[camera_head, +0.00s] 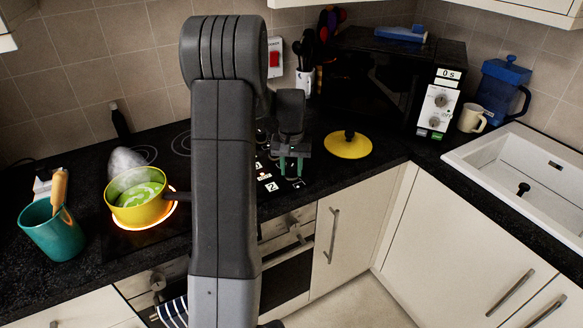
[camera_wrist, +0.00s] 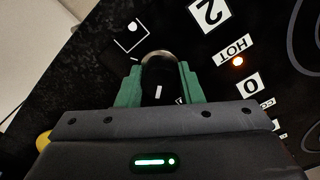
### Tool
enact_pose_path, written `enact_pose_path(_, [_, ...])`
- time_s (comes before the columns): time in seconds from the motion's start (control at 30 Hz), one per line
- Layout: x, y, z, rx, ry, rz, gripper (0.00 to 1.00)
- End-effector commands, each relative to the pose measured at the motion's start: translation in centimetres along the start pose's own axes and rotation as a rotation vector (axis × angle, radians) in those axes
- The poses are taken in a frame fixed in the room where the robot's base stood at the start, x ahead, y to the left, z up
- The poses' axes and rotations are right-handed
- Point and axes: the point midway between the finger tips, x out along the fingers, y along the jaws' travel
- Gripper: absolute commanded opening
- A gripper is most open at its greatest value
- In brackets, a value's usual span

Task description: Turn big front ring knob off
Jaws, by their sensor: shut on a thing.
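My gripper (camera_head: 291,165) is over the control panel on the right side of the black hob. In the wrist view, its green fingers (camera_wrist: 158,74) are on either side of a round knob (camera_wrist: 158,57) with a shiny metal rim, and they are shut on it. A white pointer mark shows on the knob. An icon of a square with a dot (camera_wrist: 132,33) is printed beside it. A yellow pot (camera_head: 140,207) with green contents stands on a glowing orange ring (camera_head: 128,225). The HOT light (camera_wrist: 238,62) is lit. The knob is hidden by my gripper in the head view.
A teal container (camera_head: 50,232) with a wooden-handled utensil stands left of the pot. A yellow lid (camera_head: 348,146) lies right of my gripper. A microwave (camera_head: 438,103), cream mug (camera_head: 471,118) and white sink (camera_head: 520,165) are farther right. My arm covers the middle of the hob.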

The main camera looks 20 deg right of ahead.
Motion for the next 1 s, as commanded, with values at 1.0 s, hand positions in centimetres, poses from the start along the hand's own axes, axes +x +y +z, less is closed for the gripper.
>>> enact_pose_path(1.0, [-0.11, -0.04, -0.04, -0.714, 0.002, 0.001, 0.11])
